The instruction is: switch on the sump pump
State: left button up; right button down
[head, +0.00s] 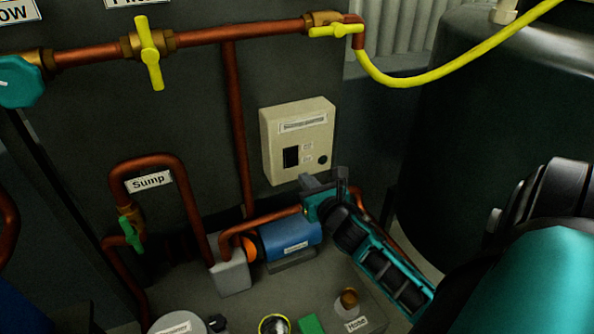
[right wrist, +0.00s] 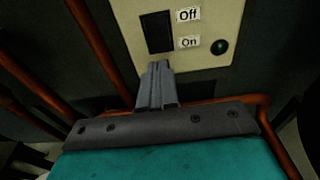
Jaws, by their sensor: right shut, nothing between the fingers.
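A cream control box (head: 297,117) is mounted on the dark wall panel. It has a black switch (head: 291,156) and a dark round knob or lamp (head: 322,159). In the right wrist view the switch (right wrist: 157,31) stands beside labels "Off" above and "On" below, and the round part (right wrist: 219,46) looks dark green. My right gripper (head: 326,181) is shut and empty, just below the box. In the right wrist view its fingertips (right wrist: 157,66) point at the box's lower edge, below the switch; contact cannot be told. My left gripper is out of view.
A blue pump motor (head: 290,241) and grey pump body (head: 232,276) sit below the box, with copper pipes around. A large dark tank (head: 490,110) stands to the right, under a yellow hose (head: 450,65).

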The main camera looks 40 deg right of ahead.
aim_at(292, 165)
jog(key=x, duration=0.6)
jog(key=shift+f+b, duration=0.3)
jog(key=shift+b, duration=0.6)
jog(key=shift+w+r, duration=0.1)
jog(key=shift+r, duration=0.1)
